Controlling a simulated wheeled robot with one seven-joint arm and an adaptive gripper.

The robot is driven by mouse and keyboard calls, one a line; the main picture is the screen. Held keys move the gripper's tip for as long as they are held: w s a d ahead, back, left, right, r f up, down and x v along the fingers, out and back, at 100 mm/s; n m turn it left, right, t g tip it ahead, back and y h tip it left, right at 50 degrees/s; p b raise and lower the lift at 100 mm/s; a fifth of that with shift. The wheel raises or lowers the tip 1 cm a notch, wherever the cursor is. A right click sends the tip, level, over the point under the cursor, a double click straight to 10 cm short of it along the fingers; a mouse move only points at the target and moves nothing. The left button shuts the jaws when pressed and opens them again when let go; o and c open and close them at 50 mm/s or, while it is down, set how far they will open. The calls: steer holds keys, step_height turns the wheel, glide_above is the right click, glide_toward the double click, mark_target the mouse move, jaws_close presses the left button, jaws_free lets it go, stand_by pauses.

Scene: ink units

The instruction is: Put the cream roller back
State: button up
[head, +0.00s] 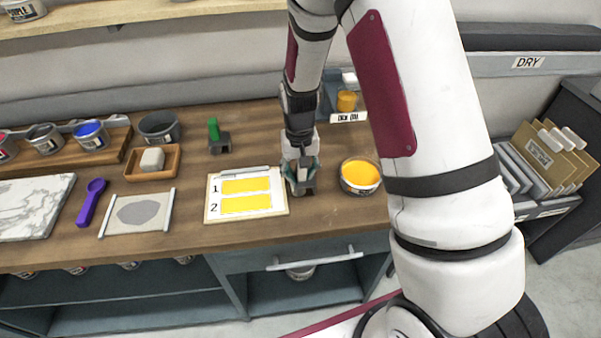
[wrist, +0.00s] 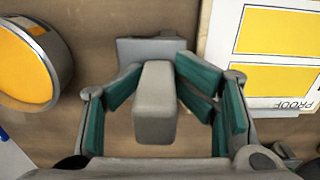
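A small upright piece with a pale grey-cream handle (wrist: 155,105) and a grey base (wrist: 150,48) stands on the wooden counter; it looks like the cream roller. In the head view it is mostly hidden by my gripper (head: 301,172). In the wrist view my gripper (wrist: 160,100) is around the handle, teal pads on both sides and brown counter showing in the gaps, so the fingers look open. A similar piece with a green handle (head: 214,129) stands farther back to the left.
A yellow ink tin (head: 360,190) stands close to the right of my gripper, and a proof card (head: 212,214) lies close to the left. A wooden tray (head: 133,172) with a pale block, a purple scoop (head: 92,202) and a marble slab (head: 35,205) lie farther left.

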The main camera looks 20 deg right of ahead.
steer(key=shift+s, duration=0.1)
step_height(320, 180, up, 13)
steer(key=shift+a+r+b, duration=0.15)
steer(key=shift+b, duration=0.55)
steer(key=s+r+n+t, duration=0.1)
steer(key=s+r+t, duration=0.2)
steer(key=s+r, duration=0.8)
steer(key=s+r+n+t, duration=0.1)
steer(key=s+r+t, duration=0.1)
steer(key=s+r, duration=0.5)
steer(key=shift+s+t, duration=0.3)
steer(key=shift+s, duration=1.7)
